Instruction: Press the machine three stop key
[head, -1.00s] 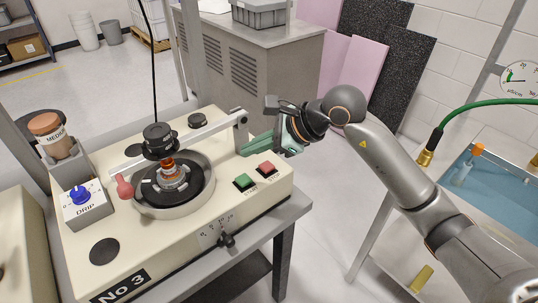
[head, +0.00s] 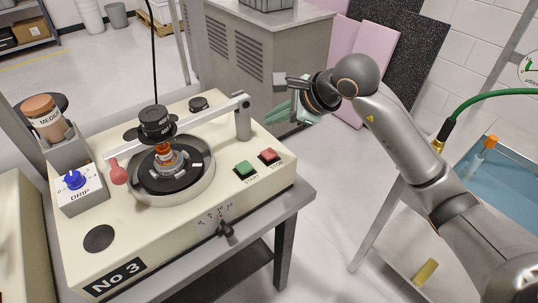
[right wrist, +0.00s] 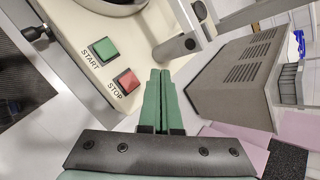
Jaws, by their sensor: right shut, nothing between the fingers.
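The machine labelled No 3 (head: 95,222) stands on a grey bench in the head view. Its red stop key (head: 269,155) is at the right end of the top, beside the green start key (head: 245,169). In the right wrist view, the red stop key (right wrist: 126,81) lies left of the fingertips, with the green start key (right wrist: 103,50) above and left of it. My right gripper (head: 270,119) is shut and empty, beyond the machine's back right edge and apart from the key. It also shows in the right wrist view (right wrist: 159,72). My left gripper is not in view.
A swing arm (head: 215,118) on a post (head: 243,122) crosses the machine close to my right gripper. A round plate (head: 195,180) with weights stands in the middle. A grey cabinet (head: 260,55) is behind, and a blue water basin (head: 510,180) is at right.

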